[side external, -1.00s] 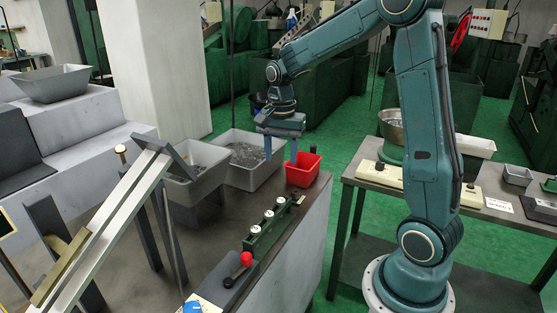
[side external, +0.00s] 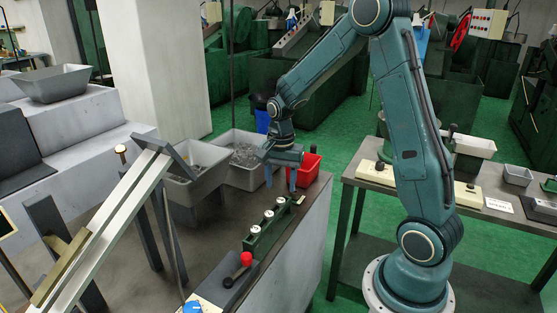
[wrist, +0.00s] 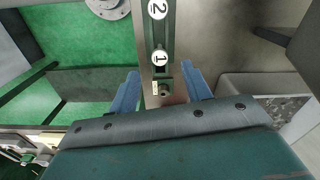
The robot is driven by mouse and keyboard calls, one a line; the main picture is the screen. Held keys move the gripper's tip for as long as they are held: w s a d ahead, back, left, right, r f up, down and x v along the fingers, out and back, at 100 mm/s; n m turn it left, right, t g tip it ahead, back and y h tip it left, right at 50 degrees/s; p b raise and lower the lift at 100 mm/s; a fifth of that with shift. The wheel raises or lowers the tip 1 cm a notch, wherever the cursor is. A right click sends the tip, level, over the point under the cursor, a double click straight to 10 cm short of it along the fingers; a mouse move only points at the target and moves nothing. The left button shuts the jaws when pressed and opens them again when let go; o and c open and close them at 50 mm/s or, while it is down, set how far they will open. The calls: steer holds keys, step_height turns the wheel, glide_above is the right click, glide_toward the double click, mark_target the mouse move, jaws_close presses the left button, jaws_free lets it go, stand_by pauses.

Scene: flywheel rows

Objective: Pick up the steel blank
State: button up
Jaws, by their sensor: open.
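My gripper (side external: 281,182) is open and points down, its two blue fingers apart above the far end of the bench. In the wrist view my gripper (wrist: 160,70) has one finger on each side of the end of a green numbered fixture (wrist: 168,35). A small grey metal piece (wrist: 164,88) with a pale patch beside it lies at that end, between the fingers; I cannot tell for certain whether it is the steel blank. The fixture (side external: 266,230) lies along the bench edge in the side view, with a small pale piece (side external: 299,199) at its far end. Nothing is held.
A red bin (side external: 307,170) stands right behind my gripper. Two grey bins (side external: 199,183) with small parts stand to its left. A lever with a red knob (side external: 246,259) and a sloping rail (side external: 105,222) are nearer. The bench middle is bare.

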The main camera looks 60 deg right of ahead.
mark_target(281, 200)
steer(key=shift+f, duration=2.35)
steer(key=shift+c, duration=0.4)
steer(key=c, duration=0.9)
